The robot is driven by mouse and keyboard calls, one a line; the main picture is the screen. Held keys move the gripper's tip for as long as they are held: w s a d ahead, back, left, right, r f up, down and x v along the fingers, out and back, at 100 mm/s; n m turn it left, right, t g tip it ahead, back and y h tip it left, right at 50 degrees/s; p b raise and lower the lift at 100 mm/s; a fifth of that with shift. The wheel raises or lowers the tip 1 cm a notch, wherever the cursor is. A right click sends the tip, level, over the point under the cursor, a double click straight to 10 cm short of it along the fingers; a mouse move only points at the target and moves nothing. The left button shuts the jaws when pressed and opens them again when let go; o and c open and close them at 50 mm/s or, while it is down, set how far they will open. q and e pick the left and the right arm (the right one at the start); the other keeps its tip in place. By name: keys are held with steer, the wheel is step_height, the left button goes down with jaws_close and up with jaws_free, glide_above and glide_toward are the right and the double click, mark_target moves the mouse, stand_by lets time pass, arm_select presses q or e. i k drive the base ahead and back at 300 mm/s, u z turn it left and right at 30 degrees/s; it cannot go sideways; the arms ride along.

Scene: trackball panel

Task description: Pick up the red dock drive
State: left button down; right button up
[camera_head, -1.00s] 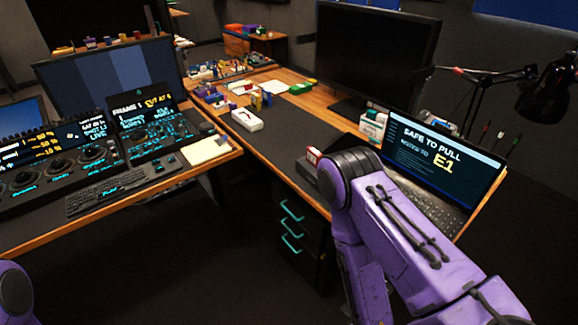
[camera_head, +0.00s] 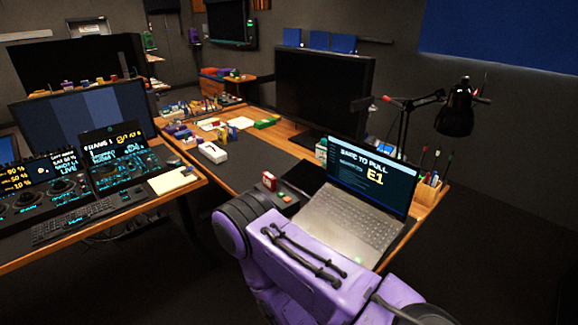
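The red dock drive (camera_head: 269,181) is a small red block with a pale face. It stands upright in a dark dock (camera_head: 284,196) on the desk, just left of the laptop (camera_head: 352,205). The laptop screen reads "SAFE TO PULL" and "E1". My purple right arm comes in from the lower right and its bend lies in front of the dock, close to it in the picture. The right gripper is hidden or out of frame. My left arm and gripper are not in view.
A white box (camera_head: 213,152) and several small coloured items lie farther back on the desk. A large dark monitor (camera_head: 322,98) stands behind the laptop. A desk lamp (camera_head: 455,110) and a pen holder (camera_head: 428,188) are at the right. The dark mat (camera_head: 240,170) left of the dock is mostly clear.

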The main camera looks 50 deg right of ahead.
mark_target(269, 182)
steer(key=k, duration=0.35)
steer(key=z, duration=0.75)
